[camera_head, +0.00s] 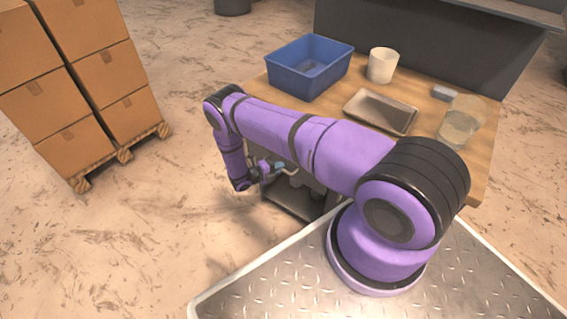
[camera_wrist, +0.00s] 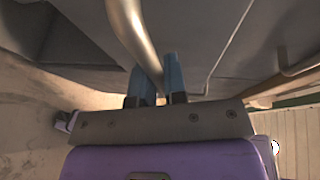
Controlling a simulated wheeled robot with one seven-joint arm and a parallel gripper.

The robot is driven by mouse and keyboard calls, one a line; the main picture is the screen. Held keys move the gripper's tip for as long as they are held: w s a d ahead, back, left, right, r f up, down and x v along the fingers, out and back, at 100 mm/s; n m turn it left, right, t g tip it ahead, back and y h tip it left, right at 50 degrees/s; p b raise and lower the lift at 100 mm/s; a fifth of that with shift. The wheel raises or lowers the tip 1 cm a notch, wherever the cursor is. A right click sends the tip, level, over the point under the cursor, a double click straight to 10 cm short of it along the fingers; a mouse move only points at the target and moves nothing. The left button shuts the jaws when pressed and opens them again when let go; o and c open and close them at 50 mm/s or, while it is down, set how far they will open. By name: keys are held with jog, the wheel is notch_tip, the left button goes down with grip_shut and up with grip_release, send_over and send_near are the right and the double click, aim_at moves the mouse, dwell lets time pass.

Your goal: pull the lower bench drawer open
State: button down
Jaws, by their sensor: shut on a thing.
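The grey drawer unit (camera_head: 292,205) stands under the wooden bench, largely hidden behind my purple arm. In the wrist view, grey drawer fronts (camera_wrist: 245,45) fill the upper part. A curved metal handle (camera_wrist: 128,25) runs down between the two blue fingers of my gripper (camera_wrist: 158,82). The fingers are shut on this handle. My gripper also shows in the head view (camera_head: 283,168), low in front of the drawer unit. I cannot tell clearly how far the lower drawer stands out.
On the bench top (camera_head: 340,92) are a blue bin (camera_head: 310,80), a white cup (camera_head: 382,65), a metal tray (camera_head: 380,111) and clear glassware (camera_head: 457,125). Stacked cartons (camera_head: 85,85) on a pallet stand at the left. The floor between is clear.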

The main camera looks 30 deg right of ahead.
jog(key=s+a, duration=0.4)
jog(key=a, duration=0.9)
jog(key=s+a, duration=0.5)
jog(key=a, duration=0.8)
jog(key=shift+s, duration=0.2)
jog(key=c, duration=1.2)
grip_release()
jog(key=a+r, duration=0.2)
jog(key=a, duration=0.8)
jog(key=shift+w+a, duration=0.3)
jog(key=shift+a, duration=0.05)
